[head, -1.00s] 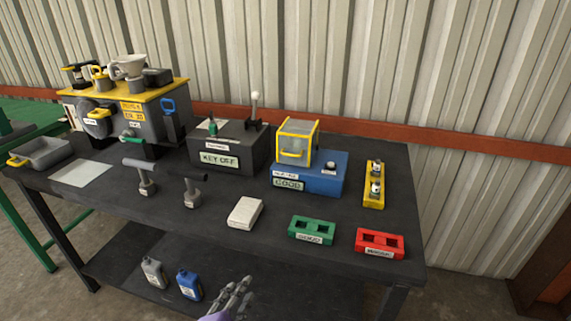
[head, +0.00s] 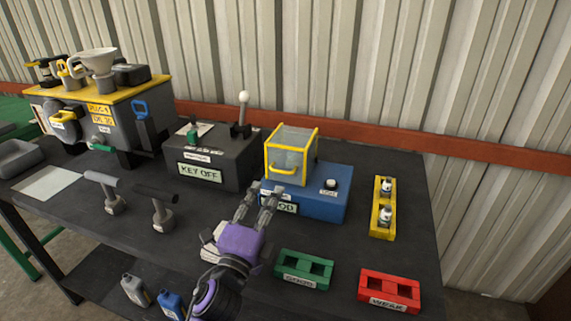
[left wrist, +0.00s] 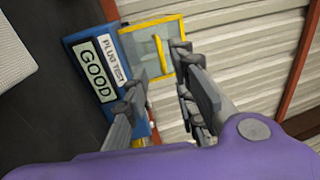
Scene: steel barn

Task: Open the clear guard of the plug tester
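The plug tester (head: 325,203) is a blue box on the dark table, with a "GOOD" label on its front. Its clear guard (head: 292,148), a yellow-framed box, sits closed on top, with a yellow handle (head: 283,171) on the front. My left gripper (head: 261,197) is in front of the tester, just below the handle, and covers part of the label. In the left wrist view its fingers (left wrist: 155,82) are apart with nothing between them; the guard's handle (left wrist: 160,55) shows beyond the fingertips. My right gripper is not in view.
A dark "KEY OFF" box (head: 208,163) with an upright lever stands left of the tester. A yellow holder (head: 383,222) with two plugs stands right. Green (head: 303,269) and red (head: 390,290) trays lie in front.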

